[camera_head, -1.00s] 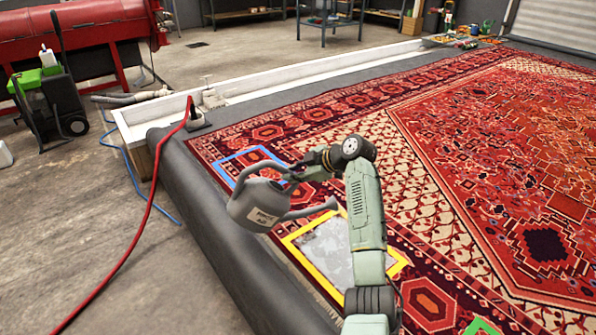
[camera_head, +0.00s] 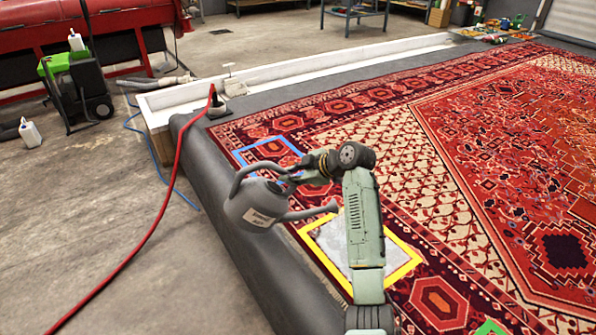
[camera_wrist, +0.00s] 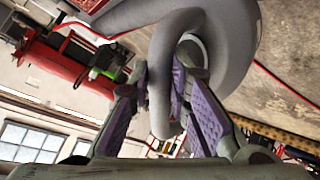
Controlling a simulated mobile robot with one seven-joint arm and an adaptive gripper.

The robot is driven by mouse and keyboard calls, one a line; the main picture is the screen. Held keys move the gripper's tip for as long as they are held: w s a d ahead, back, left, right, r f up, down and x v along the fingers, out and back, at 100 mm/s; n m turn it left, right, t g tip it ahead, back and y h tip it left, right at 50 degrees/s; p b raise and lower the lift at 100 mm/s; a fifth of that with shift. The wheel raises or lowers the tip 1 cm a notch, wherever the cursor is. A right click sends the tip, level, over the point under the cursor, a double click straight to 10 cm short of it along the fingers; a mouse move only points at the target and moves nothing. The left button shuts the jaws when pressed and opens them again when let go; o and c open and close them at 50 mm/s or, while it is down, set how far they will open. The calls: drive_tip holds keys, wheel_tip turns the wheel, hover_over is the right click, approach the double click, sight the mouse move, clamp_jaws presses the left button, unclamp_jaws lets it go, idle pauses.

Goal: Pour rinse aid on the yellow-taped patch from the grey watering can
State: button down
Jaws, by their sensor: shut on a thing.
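The grey watering can (camera_head: 251,207) has a pale label and is held in the air by my gripper (camera_head: 290,177). It hangs near the left edge of the rug, with its spout pointing right toward the yellow-taped patch (camera_head: 310,226). The patch is a pale grey area inside a yellow tape frame, and my arm hides part of it. In the wrist view, the purple-padded fingers of my gripper (camera_wrist: 176,95) close around the grey handle of the watering can (camera_wrist: 200,40). The can looks roughly upright; no liquid shows at the spout.
A blue-taped patch (camera_head: 268,152) lies beyond the can, and a bit of green tape (camera_head: 490,327) shows at the lower right. A red hose (camera_head: 165,212) runs across the floor at left. A white channel (camera_head: 300,68) borders the rug platform.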

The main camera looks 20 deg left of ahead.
sight(252, 188)
drive_tip(key=shift+s+a+r+p, duration=0.1)
drive_tip(key=shift+s+a+p, duration=0.15)
drive_tip(key=shift+s+a, duration=0.95)
drive_tip(key=shift+s+a+p, duration=0.3)
drive_tip(key=shift+s+a, duration=0.45)
drive_tip(key=shift+s, duration=0.9)
drive_tip(key=shift+s+a+r+p, duration=0.1)
drive_tip(key=shift+s+a+p, duration=0.15)
drive_tip(key=shift+s+a, duration=0.95)
drive_tip(key=shift+s+d, duration=0.25)
drive_tip(key=shift+r+n+t+h+p, duration=0.4)
drive_tip(key=shift+h+p, duration=0.2)
drive_tip(key=shift+p, duration=0.05)
drive_tip(key=shift+a+r+n+t+h+p, duration=0.1)
drive_tip(key=shift+r+n+t+h+p, duration=0.2)
drive_tip(key=shift+h, duration=0.2)
drive_tip(key=shift+r+n+t+h+p, duration=0.1)
drive_tip(key=shift+n+t+h+p, duration=0.1)
drive_tip(key=shift+t+h+p, duration=0.25)
drive_tip(key=shift+r+n+t+h+p, duration=0.25)
drive_tip(key=shift+n+t+h, duration=0.2)
drive_tip(key=shift+h, duration=0.6)
drive_tip(key=shift+f+t+h, duration=0.1)
drive_tip(key=shift+t+h, duration=0.2)
drive_tip(key=shift+h, duration=0.1)
